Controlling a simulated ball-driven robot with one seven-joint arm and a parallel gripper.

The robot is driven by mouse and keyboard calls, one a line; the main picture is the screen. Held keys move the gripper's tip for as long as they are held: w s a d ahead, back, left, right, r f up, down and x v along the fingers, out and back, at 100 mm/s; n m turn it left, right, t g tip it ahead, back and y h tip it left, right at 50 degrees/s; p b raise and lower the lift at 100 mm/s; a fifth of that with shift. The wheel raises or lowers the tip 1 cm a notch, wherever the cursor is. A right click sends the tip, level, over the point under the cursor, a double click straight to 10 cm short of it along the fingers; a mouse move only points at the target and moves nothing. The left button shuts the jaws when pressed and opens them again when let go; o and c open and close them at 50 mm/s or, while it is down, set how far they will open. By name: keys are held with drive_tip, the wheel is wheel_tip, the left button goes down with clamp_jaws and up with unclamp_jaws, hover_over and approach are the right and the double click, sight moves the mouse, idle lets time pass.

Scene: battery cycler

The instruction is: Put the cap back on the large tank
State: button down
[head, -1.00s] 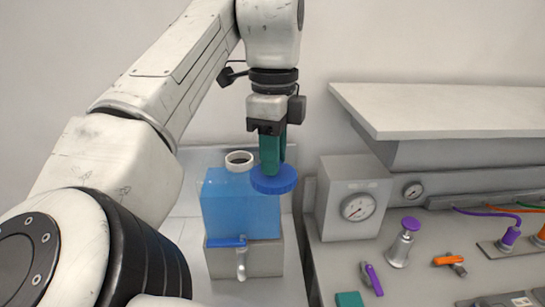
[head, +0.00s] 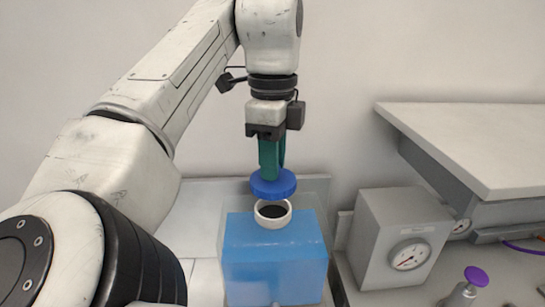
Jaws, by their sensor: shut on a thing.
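The large tank (head: 275,265) is a translucent box filled with blue liquid. Its white round neck (head: 273,222) is open, with a dark hole inside. My gripper (head: 271,165), with green fingers, is shut on the blue cap (head: 273,187) and holds it roughly level. In the head view the cap appears just above the neck and slightly overlaps its far rim; the gap between them is hard to judge. The fingertips at the cap are partly hidden by the cap itself.
To the right stand a grey box with a round gauge (head: 409,255) and a purple-topped fitting (head: 476,277). A light shelf (head: 470,140) juts out above them. A pale wall is behind the tank.

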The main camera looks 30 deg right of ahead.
drive_tip(key=shift+f+b, duration=1.55)
drive_tip(key=shift+f, duration=1)
drive_tip(key=shift+f+p, duration=0.25)
drive_tip(key=shift+p, duration=0.9)
idle(0.6)
drive_tip(key=c, duration=0.8)
unclamp_jaws()
drive_tip(key=shift+c, duration=0.2)
drive_tip(key=shift+o, duration=0.3)
drive_tip(key=o, duration=0.4)
drive_tip(key=shift+r, duration=0.1)
